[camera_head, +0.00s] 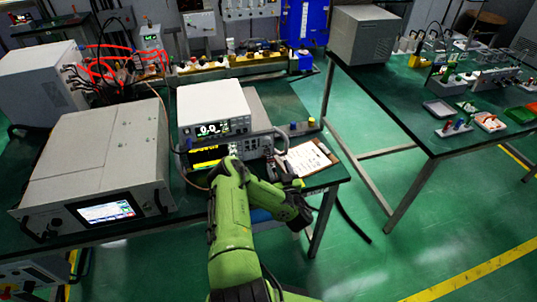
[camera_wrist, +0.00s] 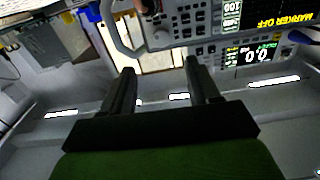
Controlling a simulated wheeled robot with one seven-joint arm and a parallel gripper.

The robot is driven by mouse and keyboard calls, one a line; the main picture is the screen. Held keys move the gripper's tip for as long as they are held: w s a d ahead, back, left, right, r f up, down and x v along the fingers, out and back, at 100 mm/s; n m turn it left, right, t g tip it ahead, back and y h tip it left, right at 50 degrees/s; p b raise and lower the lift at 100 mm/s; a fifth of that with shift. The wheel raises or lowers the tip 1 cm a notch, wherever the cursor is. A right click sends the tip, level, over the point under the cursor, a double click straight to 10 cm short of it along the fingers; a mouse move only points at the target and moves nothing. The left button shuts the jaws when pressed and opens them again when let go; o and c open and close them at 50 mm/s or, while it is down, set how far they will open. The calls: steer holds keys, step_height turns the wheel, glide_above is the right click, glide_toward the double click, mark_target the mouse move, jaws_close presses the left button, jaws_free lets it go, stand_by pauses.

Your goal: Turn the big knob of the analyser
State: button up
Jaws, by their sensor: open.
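The analyser (camera_head: 208,157) is the grey unit with a lit yellow-and-white screen and a front handle, below a white instrument, in the head view. Its button panel (camera_wrist: 190,20) and "MARKER OFF" screen (camera_wrist: 276,14) show upside down at the top of the wrist view. In the head view my arm partly hides the analyser's front.
A white instrument (camera_head: 213,103) reading 0.0 sits on the analyser. A large grey unit (camera_head: 105,150) with a screen stands left. A clipboard (camera_head: 308,157) lies right of the analyser. The handle (camera_wrist: 118,35) juts out near my fingers. Green floor lies right of the bench.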

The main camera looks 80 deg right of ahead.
mark_target(267, 143)
steer(key=b+x, duration=0.5)
steer(key=x, duration=0.6)
steer(key=shift+w+d, duration=0.2)
steer(key=shift+w, duration=0.1)
steer(key=shift+w+d+r, duration=0.1)
steer(key=shift+w+d, duration=0.05)
steer(key=shift+d, duration=0.15)
steer(key=c, duration=1)
steer(key=shift+c, duration=0.2)
steer(key=shift+n, duration=0.3)
steer(key=n, duration=0.3)
steer(key=shift+n+b, duration=0.5)
steer(key=shift+n, duration=1.5)
